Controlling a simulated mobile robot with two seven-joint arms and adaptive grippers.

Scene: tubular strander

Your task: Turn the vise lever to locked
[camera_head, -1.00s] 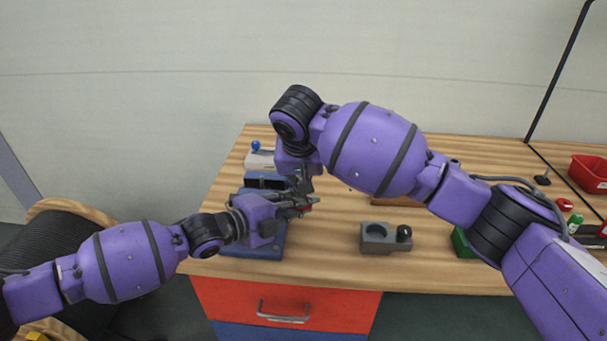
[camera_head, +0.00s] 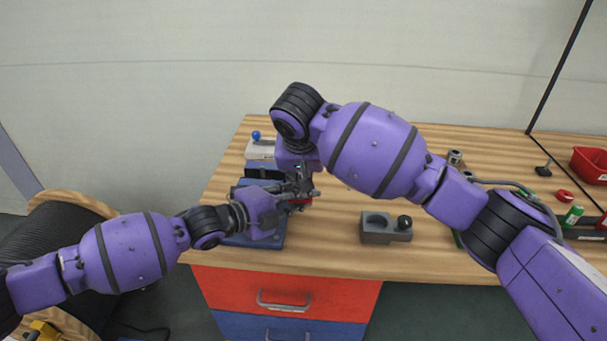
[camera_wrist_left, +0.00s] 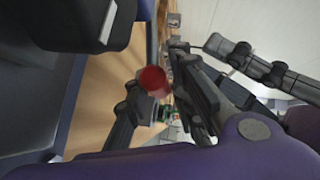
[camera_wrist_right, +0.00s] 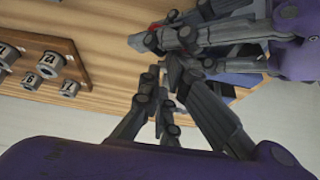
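The blue vise (camera_head: 262,238) stands at the left of the wooden table, largely hidden by my left gripper and wrist. A red knob, likely the lever's end, shows in the left wrist view (camera_wrist_left: 153,80) and partly in the head view (camera_head: 301,200). My left gripper (camera_wrist_left: 160,85) is open, with the knob showing between its fingers; contact cannot be told. My right gripper (camera_wrist_right: 161,72) points down close beside the left one, its fingertips nearly together and nothing seen between them. The lever's shaft is hidden.
A grey block with a round recess and black knob (camera_head: 386,229) stands right of the vise. A pale box with a blue knob (camera_head: 258,148) is behind it. A red bin (camera_head: 590,165) is at the far right. My two grippers crowd each other.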

